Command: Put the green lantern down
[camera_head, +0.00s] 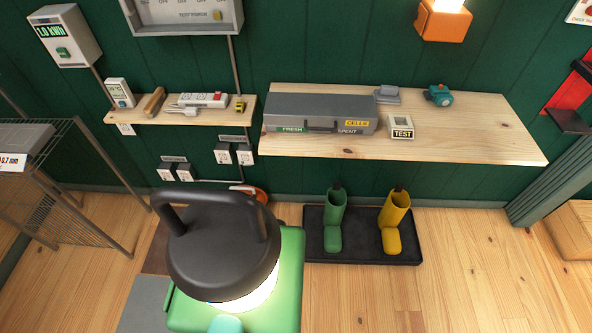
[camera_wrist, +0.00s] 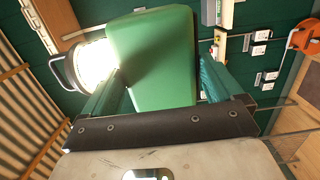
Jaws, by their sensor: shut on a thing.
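The green lantern has a dark cap and carry handle, a glowing white band and a green body (camera_head: 287,270). It fills the lower middle of the head view, close to the camera and in front of the wall shelves. In the wrist view the lantern's green body (camera_wrist: 155,45) lies between the teal fingers of my gripper (camera_wrist: 162,75), which is shut on it. Its lit band and handle point left there. The lantern is held up, with no surface seen touching it. Its lower part is hidden in the head view.
A wide wooden shelf (camera_head: 465,145) holds a grey cells case (camera_head: 320,108), a small tester (camera_head: 401,126) and a teal item (camera_head: 438,95); its right and front parts are bare. A narrower shelf (camera_head: 141,114) is crowded. Boots stand on a dark tray (camera_head: 365,252). A wire rack (camera_head: 85,185) stands left.

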